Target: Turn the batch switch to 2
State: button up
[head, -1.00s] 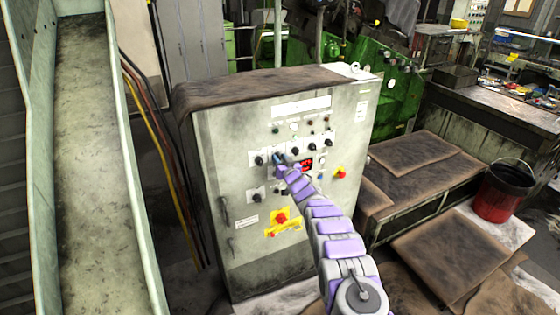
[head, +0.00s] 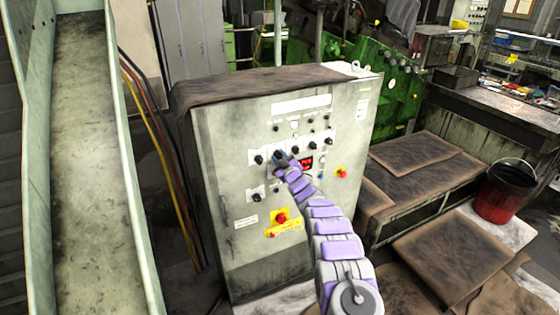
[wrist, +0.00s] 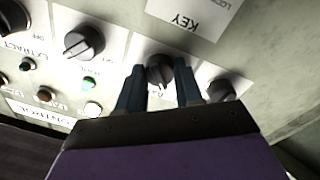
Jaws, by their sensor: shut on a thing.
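My gripper (wrist: 159,88) has its two blue-grey fingers on either side of a dark rotary switch (wrist: 160,70) and is shut on it. The switch's label is mostly hidden by the fingers, so I cannot read its name or setting. The gripped switch is hidden there behind the gripper.
In the wrist view, a dark knob (wrist: 83,42) is to the left and another (wrist: 221,90) to the right, close to the fingers.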

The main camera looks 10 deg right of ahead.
jog(key=shift+n, duration=0.5)
jog(key=o, duration=1)
jog(key=shift+p+v, duration=0.65)
jog(key=shift+v, duration=8.05)
jog(key=shift+d+f, duration=0.1)
jog(key=shift+f, duration=0.05)
jog(key=shift+w, duration=0.1)
